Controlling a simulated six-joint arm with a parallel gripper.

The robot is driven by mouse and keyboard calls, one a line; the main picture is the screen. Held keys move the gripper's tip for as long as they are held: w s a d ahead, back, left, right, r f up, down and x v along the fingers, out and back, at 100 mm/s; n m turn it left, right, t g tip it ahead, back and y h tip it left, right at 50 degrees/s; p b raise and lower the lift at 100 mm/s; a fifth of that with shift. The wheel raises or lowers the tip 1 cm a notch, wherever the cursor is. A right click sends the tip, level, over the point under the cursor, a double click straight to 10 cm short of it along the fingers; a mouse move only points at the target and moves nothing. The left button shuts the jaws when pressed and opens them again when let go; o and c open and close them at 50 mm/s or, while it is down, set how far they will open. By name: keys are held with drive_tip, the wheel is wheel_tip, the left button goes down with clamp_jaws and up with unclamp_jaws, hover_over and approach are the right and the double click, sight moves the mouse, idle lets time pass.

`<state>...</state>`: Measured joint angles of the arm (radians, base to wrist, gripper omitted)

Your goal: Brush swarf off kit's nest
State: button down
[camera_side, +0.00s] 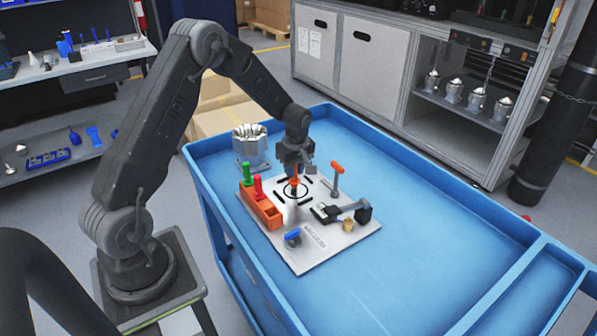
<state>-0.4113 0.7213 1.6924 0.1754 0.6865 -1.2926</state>
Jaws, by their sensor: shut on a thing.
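A light grey kit plate (318,243) lies on the blue cart. My gripper (295,170) is over the upper middle of the plate, pointing down. It is shut on a small orange-handled tool, seemingly the brush (295,183), held roughly upright. The tool's lower end is over a round black-outlined spot (306,193), seemingly the nest. Whether it touches the plate, I cannot tell. Swarf is too small to make out.
An orange block (265,212) with green and red handles stands on the plate's left. An orange-topped post (336,182), a black clamp-like part (362,212) and a blue-topped part (293,238) stand around. A silver housing (250,147) is behind. The blue cart's right side (440,235) is clear.

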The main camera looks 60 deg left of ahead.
drive_tip(key=shift+a, duration=2.4)
wheel_tip(320, 180, up, 8)
drive_tip(key=w+d, duration=0.3)
drive_tip(key=d, duration=0.4)
drive_tip(key=shift+a+f, duration=0.25)
drive_tip(key=shift+f, duration=1.75)
drive_tip(key=shift+a+f, duration=0.2)
drive_tip(key=shift+f, duration=1.8)
drive_tip(key=shift+a, duration=1.3)
drive_tip(key=d, duration=0.4)
wheel_tip(320, 180, up, 8)
